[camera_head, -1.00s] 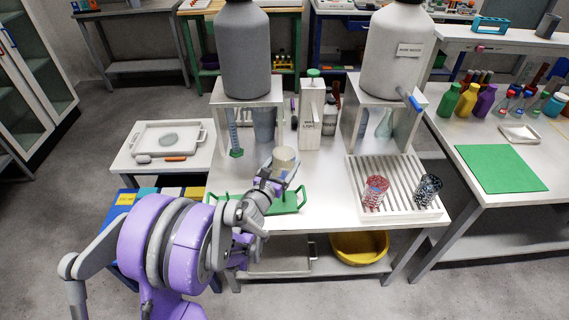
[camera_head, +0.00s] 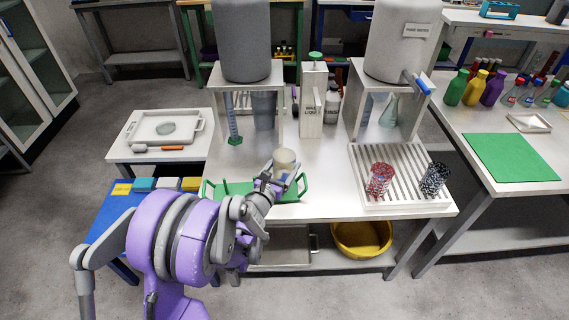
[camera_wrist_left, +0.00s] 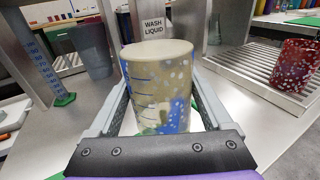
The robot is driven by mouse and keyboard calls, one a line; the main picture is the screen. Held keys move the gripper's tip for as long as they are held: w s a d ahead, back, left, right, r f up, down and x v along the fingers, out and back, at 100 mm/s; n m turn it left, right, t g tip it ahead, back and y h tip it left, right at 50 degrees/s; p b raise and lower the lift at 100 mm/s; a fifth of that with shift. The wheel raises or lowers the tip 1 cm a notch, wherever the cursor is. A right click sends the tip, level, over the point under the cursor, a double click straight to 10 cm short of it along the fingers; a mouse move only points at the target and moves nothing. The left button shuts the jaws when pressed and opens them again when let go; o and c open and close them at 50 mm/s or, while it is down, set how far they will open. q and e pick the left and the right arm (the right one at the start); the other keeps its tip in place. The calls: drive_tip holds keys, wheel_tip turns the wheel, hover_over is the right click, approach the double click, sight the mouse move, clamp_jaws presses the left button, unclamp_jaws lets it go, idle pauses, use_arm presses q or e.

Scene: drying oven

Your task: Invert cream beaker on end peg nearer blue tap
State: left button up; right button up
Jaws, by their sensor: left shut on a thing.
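The cream beaker (camera_head: 285,160), with blue and white flecks, is held in my left gripper (camera_head: 276,177). In the left wrist view the beaker (camera_wrist_left: 158,85) stands between the two fingers, with a flat, closed-looking cream face on top. The green peg rack (camera_head: 237,190) lies at the front of the white table, beneath and behind the gripper; the arm hides part of it, and I cannot tell whether the beaker touches a peg. The blue tap (camera_head: 422,86) is on the right-hand large container, to the rack's right.
A white slatted tray (camera_head: 398,203) on the right carries a red speckled beaker (camera_head: 380,180) and a dark speckled beaker (camera_head: 433,180). A wash liquid carton (camera_head: 312,100) stands behind. The table between rack and tray is clear.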

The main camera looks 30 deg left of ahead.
use_arm(q)
drive_tip(key=shift+f+b, duration=1.85)
drive_tip(key=shift+f, duration=1)
drive_tip(key=shift+f, duration=0.35)
drive_tip(key=o, duration=1.3)
drive_tip(key=s, duration=0.7)
drive_tip(key=s+d, duration=0.1)
drive_tip(key=s, duration=0.2)
drive_tip(key=shift+s+r+b, duration=0.3)
drive_tip(key=shift+s+r, duration=0.05)
drive_tip(key=shift+s, duration=0.05)
